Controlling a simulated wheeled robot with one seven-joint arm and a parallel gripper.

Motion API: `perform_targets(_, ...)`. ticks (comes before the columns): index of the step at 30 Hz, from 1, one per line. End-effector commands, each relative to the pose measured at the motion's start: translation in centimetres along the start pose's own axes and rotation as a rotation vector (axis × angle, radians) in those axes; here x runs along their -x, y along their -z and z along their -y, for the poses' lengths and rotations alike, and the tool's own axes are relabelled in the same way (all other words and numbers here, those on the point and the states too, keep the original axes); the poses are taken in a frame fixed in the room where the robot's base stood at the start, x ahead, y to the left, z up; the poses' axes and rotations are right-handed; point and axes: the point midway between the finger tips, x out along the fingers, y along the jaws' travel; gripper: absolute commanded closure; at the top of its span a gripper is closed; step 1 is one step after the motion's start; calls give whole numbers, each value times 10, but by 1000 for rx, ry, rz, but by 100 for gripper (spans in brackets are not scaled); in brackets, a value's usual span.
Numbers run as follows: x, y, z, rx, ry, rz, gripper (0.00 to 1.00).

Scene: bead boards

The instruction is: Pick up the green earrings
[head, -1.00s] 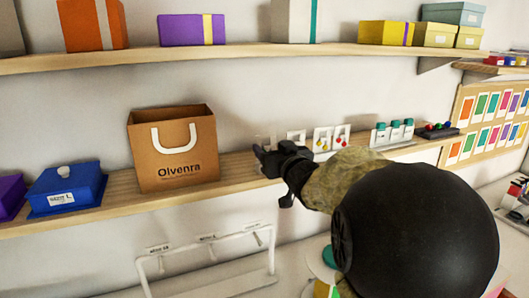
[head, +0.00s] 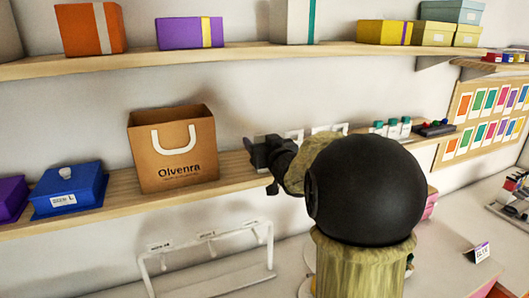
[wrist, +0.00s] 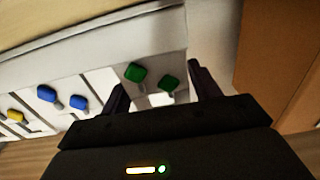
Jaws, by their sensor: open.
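The green earrings (wrist: 152,77) show in the wrist view as two green beads on a white card, between the fingers of my gripper (wrist: 160,95). My gripper is open, with one finger on each side of the card's lower part. I cannot tell whether the fingers touch the card. In the head view my gripper (head: 262,152) is at the wooden shelf, just right of the brown paper bag. There the green earrings are hidden behind my gripper and arm.
Blue earrings (wrist: 62,97) and yellow earrings (wrist: 12,116) hang beside the green ones. The brown Olvenra bag (head: 172,150) stands close by on the lower shelf (head: 235,172). An upper shelf (head: 250,52) with boxes runs above. A white rack (head: 210,262) stands below.

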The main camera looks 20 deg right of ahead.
Motion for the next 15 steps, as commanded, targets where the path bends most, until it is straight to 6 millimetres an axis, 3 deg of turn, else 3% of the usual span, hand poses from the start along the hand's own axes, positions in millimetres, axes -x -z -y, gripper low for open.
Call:
perform_targets(7,0,0,0,0,-1,0,38)
perform_targets(14,0,0,0,0,-1,0,81)
perform_targets(15,0,0,0,0,-1,0,83)
